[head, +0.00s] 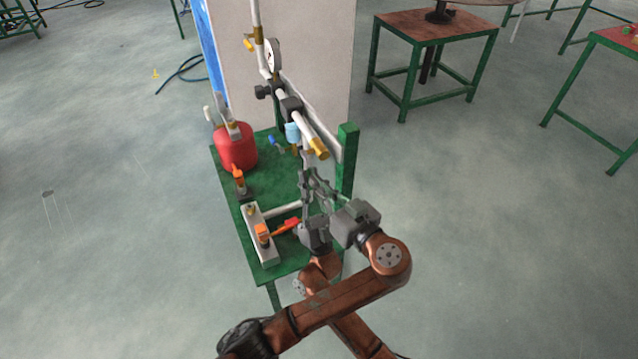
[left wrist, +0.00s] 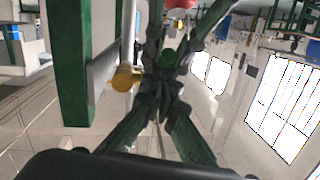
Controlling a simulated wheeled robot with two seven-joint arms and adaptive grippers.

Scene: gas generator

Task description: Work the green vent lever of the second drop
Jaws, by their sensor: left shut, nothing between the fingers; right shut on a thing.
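The pipe rig stands on a green table (head: 296,258) in the head view. My left gripper (head: 312,180) is shut and empty below the brass-ended pipe (head: 318,148). In the left wrist view, my left fingers (left wrist: 163,80) are close together, and a small green round piece (left wrist: 168,58) shows by their tips. I cannot tell whether it is the vent lever or whether they touch it. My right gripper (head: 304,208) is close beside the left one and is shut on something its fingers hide. No green lever shows clearly in the head view.
A red tank (head: 236,148) stands at the table's back left. A gauge (head: 272,54) and green post (head: 346,165) rise nearby.

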